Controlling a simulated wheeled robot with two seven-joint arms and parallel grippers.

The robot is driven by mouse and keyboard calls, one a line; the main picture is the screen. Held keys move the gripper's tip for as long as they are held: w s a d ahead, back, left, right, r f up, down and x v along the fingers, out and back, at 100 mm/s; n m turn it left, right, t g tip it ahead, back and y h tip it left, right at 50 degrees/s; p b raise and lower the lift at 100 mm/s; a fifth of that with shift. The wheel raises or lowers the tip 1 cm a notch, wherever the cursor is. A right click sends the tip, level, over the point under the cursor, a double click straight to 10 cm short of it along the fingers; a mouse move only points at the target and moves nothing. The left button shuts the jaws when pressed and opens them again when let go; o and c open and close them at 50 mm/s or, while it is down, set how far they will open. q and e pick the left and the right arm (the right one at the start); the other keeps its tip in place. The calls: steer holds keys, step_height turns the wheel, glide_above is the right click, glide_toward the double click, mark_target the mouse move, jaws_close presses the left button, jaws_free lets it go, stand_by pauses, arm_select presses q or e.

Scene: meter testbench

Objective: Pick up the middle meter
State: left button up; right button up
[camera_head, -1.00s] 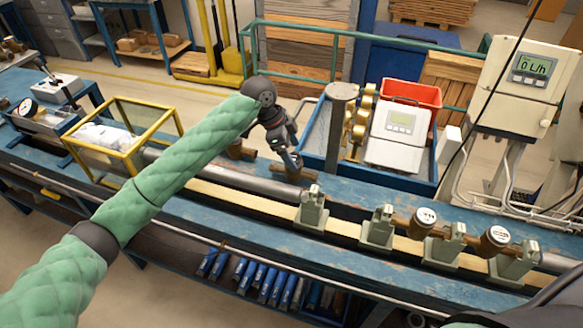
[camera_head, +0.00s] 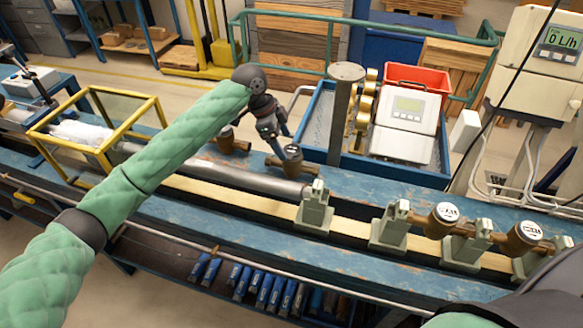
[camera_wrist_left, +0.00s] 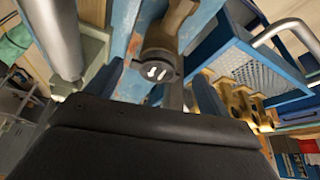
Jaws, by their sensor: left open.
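A brown meter (camera_head: 291,161) with a dark round cap lies on the blue bench behind the long pipe. A second brown meter (camera_head: 230,143) lies to its left, partly behind my arm. My left gripper (camera_head: 276,143) is open and close to the first meter, at its upper left. In the left wrist view this meter (camera_wrist_left: 160,66) shows its dark face with white marks, ahead of and between the open fingers. I cannot tell if they touch it. Two more meters, one (camera_head: 447,215) and another (camera_head: 527,235), sit in the clamps at right. My right gripper is not in view.
A grey post (camera_head: 343,115) and a blue tray (camera_head: 318,122) stand just behind the meter. A white display box (camera_head: 407,112) and a red bin (camera_head: 418,78) are to the right. Grey-green clamps (camera_head: 314,213) stand along the front rail. A yellow-framed case (camera_head: 95,130) is at left.

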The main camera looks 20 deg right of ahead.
mark_target(289, 151)
arm_select(q)
steer(key=shift+s+d+f+p, duration=0.2)
steer(key=shift+f+p, duration=0.1)
steer(key=shift+f, duration=0.1)
steer(key=shift+p+x, duration=0.35)
steer(key=shift+x, duration=0.6)
steer(key=shift+p+x, duration=0.95)
steer(key=shift+x, duration=1.5)
steer(key=shift+w, duration=0.1)
steer(key=c, duration=1.2)
steer(key=shift+c, duration=1.3)
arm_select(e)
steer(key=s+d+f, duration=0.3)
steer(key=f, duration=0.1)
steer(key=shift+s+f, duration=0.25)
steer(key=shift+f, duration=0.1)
arm_select(q)
steer(key=shift+r, duration=0.15)
